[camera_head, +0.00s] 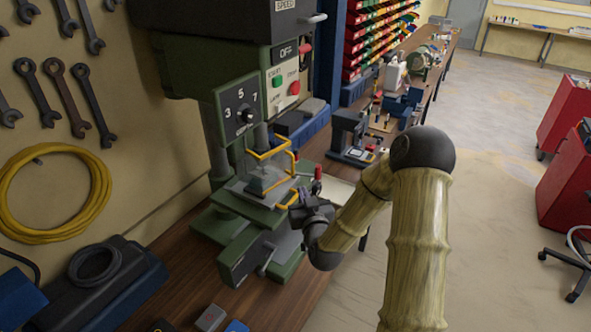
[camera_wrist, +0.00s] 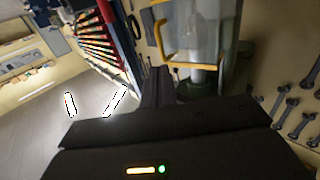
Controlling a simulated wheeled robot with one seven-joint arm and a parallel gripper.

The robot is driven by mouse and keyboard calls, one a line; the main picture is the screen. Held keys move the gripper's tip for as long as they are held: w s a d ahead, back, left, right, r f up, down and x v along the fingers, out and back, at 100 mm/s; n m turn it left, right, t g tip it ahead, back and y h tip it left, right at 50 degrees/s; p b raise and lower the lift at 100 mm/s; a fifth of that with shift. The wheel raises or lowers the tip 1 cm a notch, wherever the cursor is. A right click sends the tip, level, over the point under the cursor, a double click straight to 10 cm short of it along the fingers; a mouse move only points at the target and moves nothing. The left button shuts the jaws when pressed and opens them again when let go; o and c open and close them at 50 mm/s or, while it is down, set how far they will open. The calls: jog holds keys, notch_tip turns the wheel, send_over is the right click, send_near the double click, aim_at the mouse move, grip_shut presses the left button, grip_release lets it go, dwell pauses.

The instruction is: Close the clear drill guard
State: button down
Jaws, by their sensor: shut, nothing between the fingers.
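The clear drill guard (camera_head: 268,172) has yellow edging and sits at the chuck of the green drill press, above its table. I cannot tell for sure how far it stands open. In the wrist view the guard's clear panel (camera_wrist: 197,38) and a yellow edge bar fill the upper middle. My gripper (camera_head: 298,198) is at the guard's lower right side, close to the yellow edging; whether it touches is unclear. In the wrist view my gripper (camera_wrist: 157,82) is shut and empty, its tips just below and left of the yellow bar.
The drill press (camera_head: 244,260) stands on a wooden bench (camera_head: 190,290) against a wall with wrenches (camera_head: 85,95) and a yellow hose coil (camera_head: 50,232). A small machine (camera_head: 350,140) stands behind the gripper. Open floor (camera_head: 490,190) lies to the right.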

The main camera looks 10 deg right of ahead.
aim_at(293, 167)
jog(key=w+p, duration=0.5)
jog(key=w, duration=0.4)
jog(key=shift+w+r, duration=0.1)
jog(key=shift+w+p, duration=0.4)
jog(key=shift+w, duration=0.1)
jog(key=shift+f, duration=0.2)
